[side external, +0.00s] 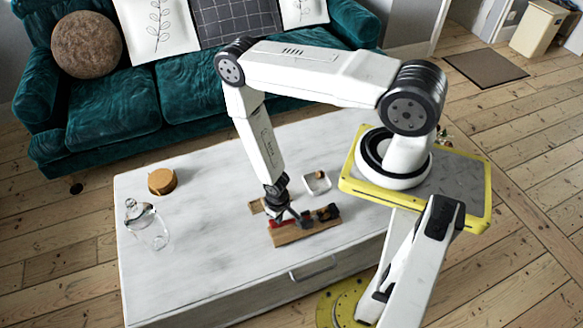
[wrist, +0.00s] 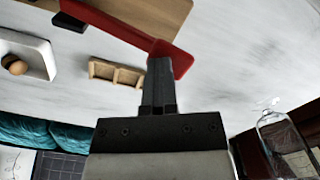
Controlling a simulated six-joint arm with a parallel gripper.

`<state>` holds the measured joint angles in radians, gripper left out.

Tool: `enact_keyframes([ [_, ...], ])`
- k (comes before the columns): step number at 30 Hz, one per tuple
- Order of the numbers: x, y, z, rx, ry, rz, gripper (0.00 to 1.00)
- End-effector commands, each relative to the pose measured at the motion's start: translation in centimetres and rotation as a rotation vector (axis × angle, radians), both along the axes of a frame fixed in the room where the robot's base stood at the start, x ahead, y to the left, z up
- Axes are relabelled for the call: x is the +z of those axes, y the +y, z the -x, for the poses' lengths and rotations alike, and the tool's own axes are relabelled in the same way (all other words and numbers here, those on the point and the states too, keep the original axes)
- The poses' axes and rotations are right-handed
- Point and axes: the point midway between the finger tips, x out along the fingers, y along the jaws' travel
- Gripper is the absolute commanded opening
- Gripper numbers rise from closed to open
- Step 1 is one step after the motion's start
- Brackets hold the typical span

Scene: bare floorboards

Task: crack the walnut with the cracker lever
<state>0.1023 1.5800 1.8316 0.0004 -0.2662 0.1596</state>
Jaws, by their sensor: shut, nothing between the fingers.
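The cracker (side external: 292,238) is a wooden board with red and black parts on the table. Its red lever (wrist: 125,30) slants across the top of the wrist view. My gripper (side external: 283,214) is shut and empty. Its fingertips (wrist: 160,62) overlap the broad end of the red lever; I cannot tell whether they touch it. A round brown nut (wrist: 15,66), which looks like the walnut, lies in a white square dish (wrist: 38,50). The dish also shows behind the cracker in the side view (side external: 312,190). What sits under the lever is hidden.
A small wooden divided holder (wrist: 117,73) lies between dish and gripper. A round stack of tan coasters (side external: 161,182) and a glass jar (side external: 150,228) stand on the left of the white table (side external: 200,270). The table between them and the cracker is clear.

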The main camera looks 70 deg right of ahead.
Motion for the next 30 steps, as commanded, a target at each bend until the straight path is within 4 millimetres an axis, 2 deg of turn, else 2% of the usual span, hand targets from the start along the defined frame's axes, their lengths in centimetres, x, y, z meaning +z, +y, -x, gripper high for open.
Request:
enact_keyframes([
  [24, 5.8, 0.0, -0.2, 0.001, -0.005, 0.0, 0.0],
  [30, 6.8, 0.0, -0.2, 0.001, -0.005, 0.0, 0.0],
])
